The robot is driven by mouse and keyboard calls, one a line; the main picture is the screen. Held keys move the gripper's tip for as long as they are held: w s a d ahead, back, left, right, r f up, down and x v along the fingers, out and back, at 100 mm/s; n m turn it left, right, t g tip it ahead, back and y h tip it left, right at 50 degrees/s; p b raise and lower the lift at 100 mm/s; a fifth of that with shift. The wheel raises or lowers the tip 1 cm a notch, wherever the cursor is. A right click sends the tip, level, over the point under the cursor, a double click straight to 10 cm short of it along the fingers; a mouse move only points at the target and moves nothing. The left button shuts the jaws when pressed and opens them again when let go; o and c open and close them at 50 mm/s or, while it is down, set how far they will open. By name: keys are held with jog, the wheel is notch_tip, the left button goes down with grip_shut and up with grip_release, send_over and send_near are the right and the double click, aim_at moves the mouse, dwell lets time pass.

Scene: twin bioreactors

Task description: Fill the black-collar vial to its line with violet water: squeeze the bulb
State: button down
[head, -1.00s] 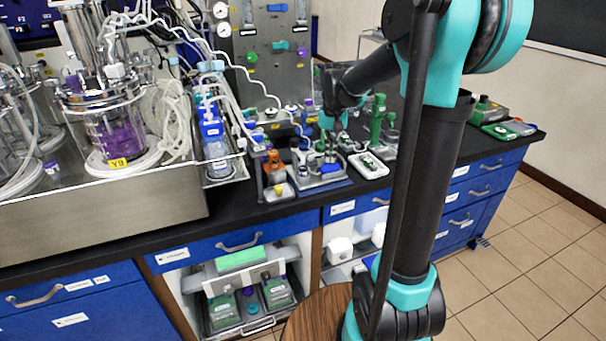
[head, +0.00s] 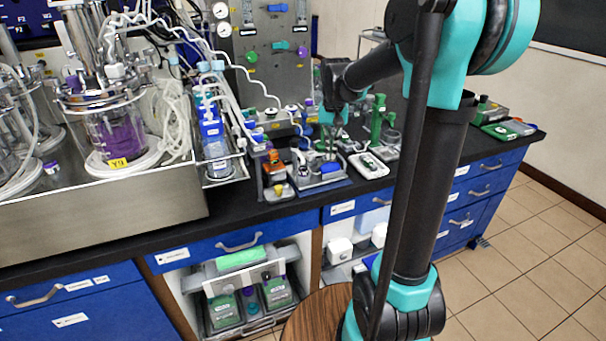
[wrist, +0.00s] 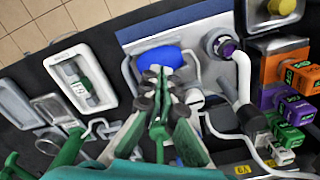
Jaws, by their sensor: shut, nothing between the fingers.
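My gripper (head: 329,153) is over the small bench station in the head view. In the wrist view its green fingers with dark pads (wrist: 158,88) are together and hold nothing. A blue bulb (wrist: 160,58) lies on the station's light plate just beyond the fingertips; it also shows below my gripper in the head view (head: 330,168). The fingers overlap its near edge in the picture; I cannot tell whether they touch it. A vial with a dark collar and violet inside (wrist: 224,45) stands right of the bulb, beside a bent pale tube (wrist: 243,75). Its fill line cannot be made out.
Orange, purple and green labelled blocks (wrist: 285,70) stand close on the right in the wrist view. A white tray (head: 369,165) lies right of the station, with green stands (head: 378,118) behind. A glass bioreactor with violet liquid (head: 118,135) stands at left.

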jog(key=shift+r, duration=2.45)
jog(key=s+d+f+n+t, duration=0.1)
jog(key=s+d+f+t, duration=0.1)
jog(key=s+f, duration=0.7)
jog(key=s+d+f+n+t, duration=0.1)
jog(key=s+d+f+t, duration=0.1)
jog(key=s+f, duration=0.7)
jog(key=s, duration=0.4)
